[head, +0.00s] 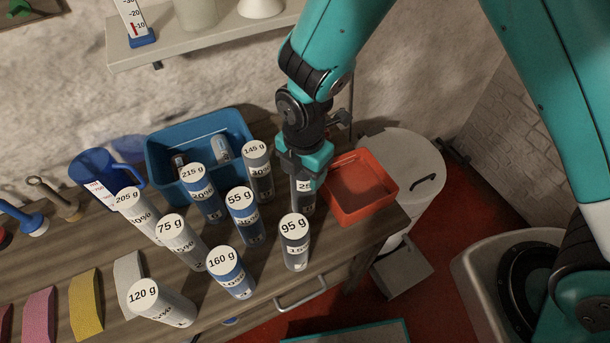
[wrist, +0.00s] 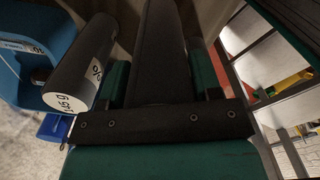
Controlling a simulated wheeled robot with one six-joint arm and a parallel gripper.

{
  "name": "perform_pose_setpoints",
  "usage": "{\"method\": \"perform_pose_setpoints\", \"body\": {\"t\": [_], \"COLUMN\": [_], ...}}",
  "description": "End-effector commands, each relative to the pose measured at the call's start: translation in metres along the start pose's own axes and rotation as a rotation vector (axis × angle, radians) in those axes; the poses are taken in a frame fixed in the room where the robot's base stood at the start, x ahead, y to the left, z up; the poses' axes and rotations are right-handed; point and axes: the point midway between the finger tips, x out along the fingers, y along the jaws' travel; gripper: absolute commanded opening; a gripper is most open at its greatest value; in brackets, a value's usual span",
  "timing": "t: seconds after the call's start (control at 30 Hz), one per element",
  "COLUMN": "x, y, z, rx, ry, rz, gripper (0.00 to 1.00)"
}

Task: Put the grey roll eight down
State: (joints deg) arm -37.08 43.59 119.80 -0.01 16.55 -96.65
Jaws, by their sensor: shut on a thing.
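My gripper (head: 304,165) is shut on a grey roll (head: 303,196) and holds it upright from above. Part of its label, reading "25", shows below the jaws; its top is hidden by the gripper. In the wrist view the dark roll (wrist: 160,50) lies between the two green fingers (wrist: 158,85). The held roll is between the grey 145 g roll (head: 258,172) and the red tray (head: 384,203). I cannot tell whether its lower end touches the table. The 145 g roll also shows left of the fingers in the wrist view (wrist: 82,68).
Several other rolls stand on the wooden table (head: 200,290), including the grey 95 g roll (head: 295,243) in front and the blue 55 g roll (head: 243,218). A blue bin (head: 160,160) with small items and a blue jug (head: 97,172) are behind. The table's right edge is close.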

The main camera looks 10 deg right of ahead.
Motion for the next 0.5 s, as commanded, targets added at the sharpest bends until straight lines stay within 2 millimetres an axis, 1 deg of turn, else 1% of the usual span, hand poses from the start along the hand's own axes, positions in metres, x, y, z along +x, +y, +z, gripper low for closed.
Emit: {"method": "perform_pose_setpoints", "body": {"t": [0.1,0.2,0.3,0.5], "x": [0.017,0.028,0.032,0.032], "y": [-0.001,-0.001,0.000,0.000], "z": [0.000,0.000,0.000,0.000], "rx": [0.000,0.000,0.000,0.000], "ry": [0.001,0.000,0.000,0.000], "rz": [-0.004,-0.003,-0.001,0.000], "gripper": [0.15,0.15,0.15,0.15]}}
